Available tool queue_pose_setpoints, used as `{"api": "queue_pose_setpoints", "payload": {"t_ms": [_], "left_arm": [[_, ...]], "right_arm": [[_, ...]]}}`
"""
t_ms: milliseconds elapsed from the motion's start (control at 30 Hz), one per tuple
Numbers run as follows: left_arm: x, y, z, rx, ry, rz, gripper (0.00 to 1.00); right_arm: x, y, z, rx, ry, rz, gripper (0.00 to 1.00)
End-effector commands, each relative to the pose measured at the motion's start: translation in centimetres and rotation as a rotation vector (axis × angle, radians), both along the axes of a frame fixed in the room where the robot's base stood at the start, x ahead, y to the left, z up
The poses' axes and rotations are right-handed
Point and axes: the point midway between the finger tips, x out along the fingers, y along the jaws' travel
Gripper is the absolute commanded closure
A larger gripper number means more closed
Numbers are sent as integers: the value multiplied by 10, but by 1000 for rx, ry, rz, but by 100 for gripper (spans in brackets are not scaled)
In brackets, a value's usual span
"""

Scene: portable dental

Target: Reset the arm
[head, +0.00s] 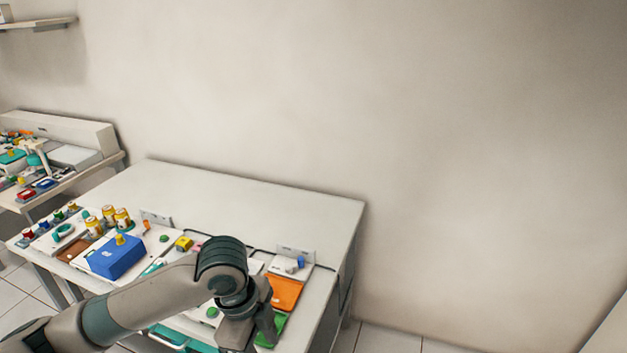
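My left arm comes in from the lower left, in front of the white table (250,205). Its wrist bends downward over the table's front right part. My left gripper (248,338) points down near the bottom edge of the view, close to a green panel (270,330). Its fingertips are not clearly shown, so I cannot tell whether it is open or shut, and nothing is seen held in it. My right arm and gripper are not in view.
A blue box (116,258), several yellow containers (109,213) and an orange panel (285,292) are on the table. A teal drawer or tray (180,341) shows at its front. The table's back half is clear. A second cluttered table (62,186) stands at left.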

Motion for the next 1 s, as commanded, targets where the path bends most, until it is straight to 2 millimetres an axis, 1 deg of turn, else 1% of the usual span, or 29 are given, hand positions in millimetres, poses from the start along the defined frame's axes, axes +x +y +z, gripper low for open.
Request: {"api": "queue_pose_setpoints", "payload": {"t_ms": [33,200,400,500,667,767,867,1000], "left_arm": [[-6,-8,-7,-27,5,15,55],[-21,-32,-29,-134,0,120,55],[-37,-50,-51,-253,2,288,55],[-45,-53,-61,-303,6,386,55],[-58,-51,-78,-369,14,560,55],[-66,-44,-90,-393,20,678,55],[-77,-32,-103,-410,24,803,55],[-95,-9,-122,-411,26,983,55]], "right_arm": [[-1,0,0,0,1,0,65],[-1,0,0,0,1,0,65],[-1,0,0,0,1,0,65],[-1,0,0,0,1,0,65],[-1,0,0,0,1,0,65],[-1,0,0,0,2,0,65],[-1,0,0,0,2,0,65],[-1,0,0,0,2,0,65]]}}
